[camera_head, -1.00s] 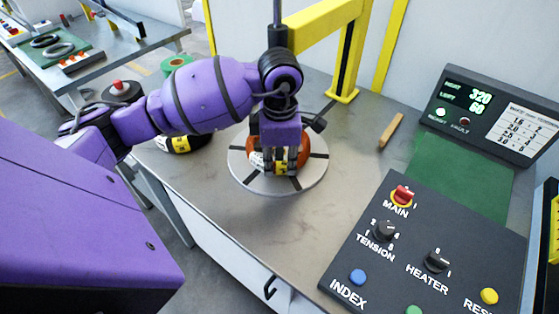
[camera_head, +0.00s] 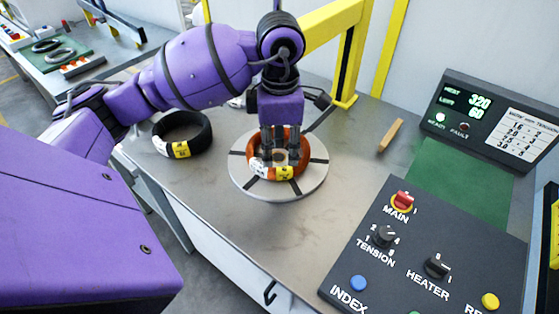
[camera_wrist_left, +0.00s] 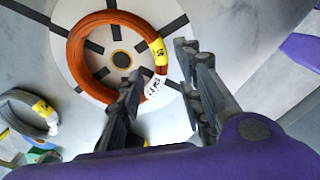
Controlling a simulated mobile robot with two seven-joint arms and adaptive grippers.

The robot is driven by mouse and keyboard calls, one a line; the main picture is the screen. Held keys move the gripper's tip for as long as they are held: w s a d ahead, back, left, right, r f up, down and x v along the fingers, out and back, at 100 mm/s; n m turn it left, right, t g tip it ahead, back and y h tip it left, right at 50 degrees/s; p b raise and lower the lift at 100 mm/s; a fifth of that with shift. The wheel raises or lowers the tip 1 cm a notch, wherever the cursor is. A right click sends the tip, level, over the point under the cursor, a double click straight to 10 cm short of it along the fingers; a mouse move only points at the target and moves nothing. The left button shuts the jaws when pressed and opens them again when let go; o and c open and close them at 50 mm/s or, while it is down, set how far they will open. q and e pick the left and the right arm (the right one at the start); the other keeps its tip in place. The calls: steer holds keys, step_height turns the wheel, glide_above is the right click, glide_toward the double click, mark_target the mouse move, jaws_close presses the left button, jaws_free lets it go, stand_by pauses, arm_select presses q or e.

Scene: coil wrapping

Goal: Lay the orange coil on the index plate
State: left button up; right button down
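The orange coil (camera_head: 250,158) lies flat on the round grey index plate (camera_head: 310,184), roughly around its hub, with its yellow label toward the front. In the left wrist view the coil (camera_wrist_left: 76,57) surrounds the hub, sitting somewhat off-centre on the plate (camera_wrist_left: 65,14). My left gripper (camera_head: 279,150) is above the coil, pointing down. In the left wrist view its fingers (camera_wrist_left: 158,62) are spread with nothing between them, and one finger hides a bit of the coil's edge. My right gripper is not in view.
A black coil (camera_head: 200,135) with a yellow label lies left of the plate. A yellow frame (camera_head: 345,65) stands behind it. A wooden stick (camera_head: 391,134), a display box (camera_head: 490,115) and a control panel (camera_head: 400,265) are to the right. The bench in front of the plate is clear.

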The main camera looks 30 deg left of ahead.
arm_select(q)
step_height(320, 180, up, 5)
steer(key=shift+s, duration=0.1)
